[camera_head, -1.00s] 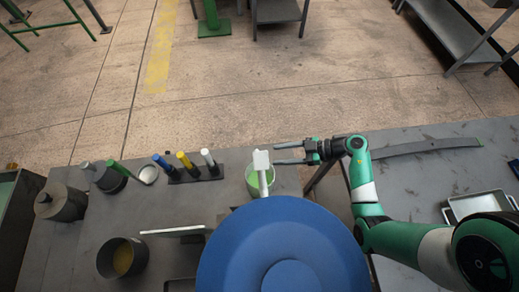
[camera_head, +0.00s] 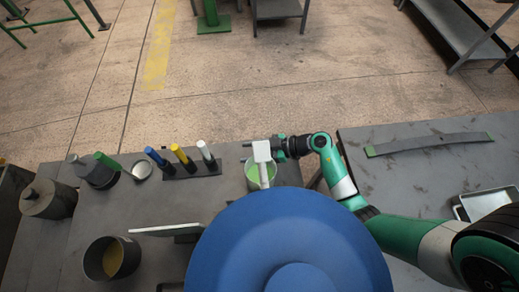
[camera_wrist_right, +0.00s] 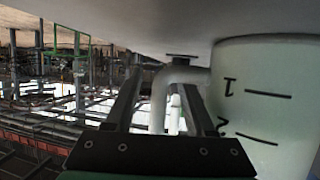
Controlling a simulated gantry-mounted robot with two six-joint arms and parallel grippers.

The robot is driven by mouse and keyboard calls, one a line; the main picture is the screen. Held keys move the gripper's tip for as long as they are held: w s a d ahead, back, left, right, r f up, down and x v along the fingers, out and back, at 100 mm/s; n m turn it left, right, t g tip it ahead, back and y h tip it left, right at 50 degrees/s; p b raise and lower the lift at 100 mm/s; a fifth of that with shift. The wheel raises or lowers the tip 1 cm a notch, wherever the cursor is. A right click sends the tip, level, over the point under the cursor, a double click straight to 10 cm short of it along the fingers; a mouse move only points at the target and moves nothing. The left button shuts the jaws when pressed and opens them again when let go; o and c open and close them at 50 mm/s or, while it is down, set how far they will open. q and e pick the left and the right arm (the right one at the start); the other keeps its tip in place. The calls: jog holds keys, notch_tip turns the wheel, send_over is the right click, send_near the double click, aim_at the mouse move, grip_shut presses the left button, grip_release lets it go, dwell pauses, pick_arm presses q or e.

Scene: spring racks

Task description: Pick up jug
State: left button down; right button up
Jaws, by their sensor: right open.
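The jug (camera_head: 257,181) is a pale measuring jug with green inside and a white handle, standing on the grey bench near the middle of the head view. In the right wrist view the jug (camera_wrist_right: 265,100) is large at the right, with marks 1 and 2 upside down, and its white handle (camera_wrist_right: 160,100) shows between the fingers. My right gripper (camera_head: 246,152) reaches in from the right at the jug's handle and top. In the right wrist view the gripper (camera_wrist_right: 162,88) is open around the handle, not closed on it. My left gripper is not in view.
A rack (camera_head: 190,170) with blue, yellow and white-handled tools stands left of the jug. A dark pot (camera_head: 112,260), a lidded round can (camera_head: 48,200) and a small cup (camera_head: 141,169) are further left. A curved strip (camera_head: 430,144) and a metal tray (camera_head: 485,203) lie on the right bench.

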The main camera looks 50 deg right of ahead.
jog(key=shift+w+a, duration=0.1)
jog(key=shift+w, duration=0.1)
jog(key=shift+c, duration=0.2)
grip_shut()
dwell(1.1)
